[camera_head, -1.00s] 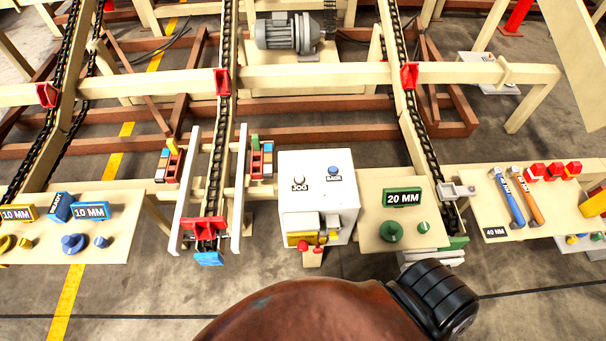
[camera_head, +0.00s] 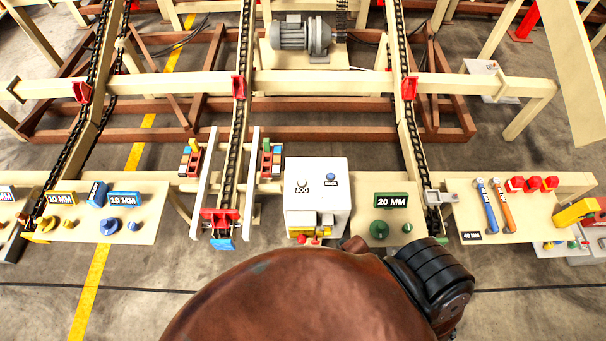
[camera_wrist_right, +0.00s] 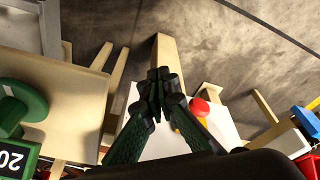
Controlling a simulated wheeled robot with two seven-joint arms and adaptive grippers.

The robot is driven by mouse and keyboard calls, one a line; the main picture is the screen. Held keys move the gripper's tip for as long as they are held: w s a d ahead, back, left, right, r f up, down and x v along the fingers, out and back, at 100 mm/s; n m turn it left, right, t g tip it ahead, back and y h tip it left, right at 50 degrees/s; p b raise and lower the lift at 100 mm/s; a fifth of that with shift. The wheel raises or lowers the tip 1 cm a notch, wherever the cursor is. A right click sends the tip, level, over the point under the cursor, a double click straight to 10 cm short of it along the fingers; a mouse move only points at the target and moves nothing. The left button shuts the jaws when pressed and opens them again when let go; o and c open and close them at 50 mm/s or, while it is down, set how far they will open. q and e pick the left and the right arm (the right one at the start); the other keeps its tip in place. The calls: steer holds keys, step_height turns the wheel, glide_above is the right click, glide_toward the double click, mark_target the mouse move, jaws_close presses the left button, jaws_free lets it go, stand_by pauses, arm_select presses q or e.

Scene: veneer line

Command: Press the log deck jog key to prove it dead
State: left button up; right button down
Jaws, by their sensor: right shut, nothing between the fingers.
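The white control box (camera_head: 316,190) stands in the middle of the head view. Its sloping top carries a pale key marked JOG (camera_head: 302,184) at left and a blue key (camera_head: 330,177) at right. My right gripper (camera_wrist_right: 160,74) shows in the right wrist view with its dark fingertips together and nothing between them. It is over or in front of a white surface (camera_wrist_right: 165,144), apparently the box, beside a red knob (camera_wrist_right: 201,106). The jog key cannot be made out there. My left gripper is out of view.
A bench right of the box holds the green 20 MM block (camera_head: 393,201) and a green knob (camera_head: 379,230). Chain rails (camera_head: 238,150) run left of the box. A left bench (camera_head: 140,190) holds blue and yellow blocks. Hammers (camera_head: 485,205) lie on the right bench.

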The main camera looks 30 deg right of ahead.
steer(key=w+r+t+p, duration=0.15)
steer(key=r+p, duration=0.25)
steer(key=r, duration=0.7)
steer(key=w+a+r+p, duration=0.1)
steer(key=w+r+p, duration=0.15)
steer(key=r, duration=0.95)
steer(key=w+r+t+p, duration=0.15)
steer(key=r+p, duration=0.35)
steer(key=r, duration=0.6)
steer(key=w+a+r+y+p, duration=0.1)
steer(key=w+a+y, duration=0.35)
steer(key=w, duration=0.75)
steer(key=w+d+m+t+y, duration=0.1)
steer(key=w+d, duration=0.3)
steer(key=w, duration=0.5)
steer(key=shift+w+m+t, duration=0.15)
steer(key=shift+m+t, duration=0.35)
steer(key=shift+m, duration=0.4)
